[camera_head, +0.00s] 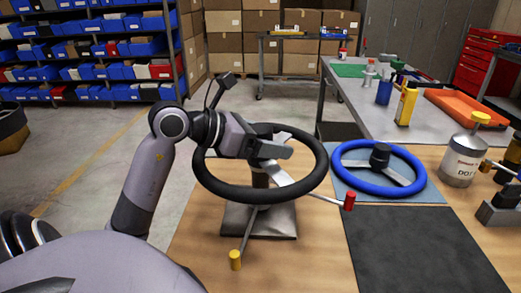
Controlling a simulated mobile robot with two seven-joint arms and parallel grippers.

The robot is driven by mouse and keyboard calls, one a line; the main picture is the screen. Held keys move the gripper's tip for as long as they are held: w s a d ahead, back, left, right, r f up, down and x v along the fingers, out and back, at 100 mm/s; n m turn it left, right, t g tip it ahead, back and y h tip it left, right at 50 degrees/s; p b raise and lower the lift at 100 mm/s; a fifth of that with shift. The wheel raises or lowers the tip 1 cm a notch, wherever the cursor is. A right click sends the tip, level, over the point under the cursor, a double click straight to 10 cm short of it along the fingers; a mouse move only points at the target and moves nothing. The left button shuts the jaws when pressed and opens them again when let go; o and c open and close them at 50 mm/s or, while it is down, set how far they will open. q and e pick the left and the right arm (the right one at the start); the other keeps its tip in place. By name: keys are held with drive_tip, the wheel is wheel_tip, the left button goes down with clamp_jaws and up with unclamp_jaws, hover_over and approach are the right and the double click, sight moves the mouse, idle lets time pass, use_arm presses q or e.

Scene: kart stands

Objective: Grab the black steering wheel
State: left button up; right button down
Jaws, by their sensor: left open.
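The black steering wheel (240,196) is mounted tilted on a stand (277,228) with a square grey base, on the wooden table. It has light metal spokes. Rods with a red end and a yellow end stick out below it. My left gripper (280,151) is open and lies over the upper middle of the wheel, near the hub and spokes. It hides part of the hub and of the left and far rim. Whether its fingers touch the wheel cannot be told. My right gripper is not in view.
A blue steering wheel (411,188) lies on a blue-grey mat to the right. A dark mat (420,250) is in front of it, bare. A metal can (461,165) and a grey metal device (500,207) stand at the right. A grey workbench (350,105) with bottles is behind.

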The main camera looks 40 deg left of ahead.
use_arm(q)
clamp_jaws()
drive_tip(key=shift+r, duration=0.1)
drive_tip(key=shift+r, duration=0.15)
